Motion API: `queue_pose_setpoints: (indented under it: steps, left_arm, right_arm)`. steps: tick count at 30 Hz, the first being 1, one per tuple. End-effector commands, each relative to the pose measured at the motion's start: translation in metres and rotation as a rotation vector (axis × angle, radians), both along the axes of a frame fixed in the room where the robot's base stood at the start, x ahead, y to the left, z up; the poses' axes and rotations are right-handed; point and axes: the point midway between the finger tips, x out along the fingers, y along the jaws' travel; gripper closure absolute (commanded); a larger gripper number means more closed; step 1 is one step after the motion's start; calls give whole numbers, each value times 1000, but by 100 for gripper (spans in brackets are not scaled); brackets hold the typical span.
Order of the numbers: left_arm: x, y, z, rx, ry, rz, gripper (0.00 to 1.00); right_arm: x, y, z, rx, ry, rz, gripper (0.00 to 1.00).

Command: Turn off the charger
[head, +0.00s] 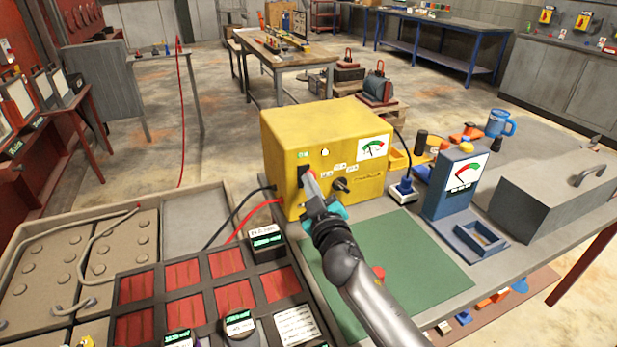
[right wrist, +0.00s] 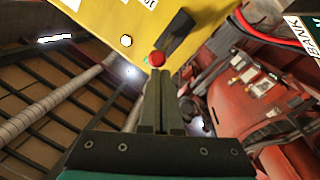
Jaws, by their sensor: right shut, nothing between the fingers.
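The yellow charger (head: 290,124) stands on the workbench, with a meter (head: 374,148), a dark knob (head: 341,185) and a small white lamp (head: 325,152) on its front. A black switch (head: 304,172) sits at the front's left side, partly hidden by my right gripper (head: 311,180). The right gripper is shut and empty, its tips at or very near the switch. In the right wrist view the shut fingers (right wrist: 158,78) point at the charger's yellow face (right wrist: 105,28). A small red round part (right wrist: 157,59) shows at their tips, beside a black part (right wrist: 178,35). I cannot tell if they touch.
A blue meter stand (head: 450,185) and a grey toolbox (head: 555,195) stand right of the charger. A green mat (head: 420,260) lies in front. A tray of red cells (head: 185,308) is at the lower left. Red and black cables (head: 240,225) run to the charger's left side.

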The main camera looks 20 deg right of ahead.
Motion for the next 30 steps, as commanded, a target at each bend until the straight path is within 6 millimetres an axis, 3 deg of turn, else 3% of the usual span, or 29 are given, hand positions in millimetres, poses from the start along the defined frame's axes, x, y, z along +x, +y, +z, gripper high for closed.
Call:
queue_pose_setpoints:
  steps: [30]
  left_arm:
    - [0,0,-31,0,0,0,50]
  right_arm:
    - [-8,-1,-34,4,4,-4,100]
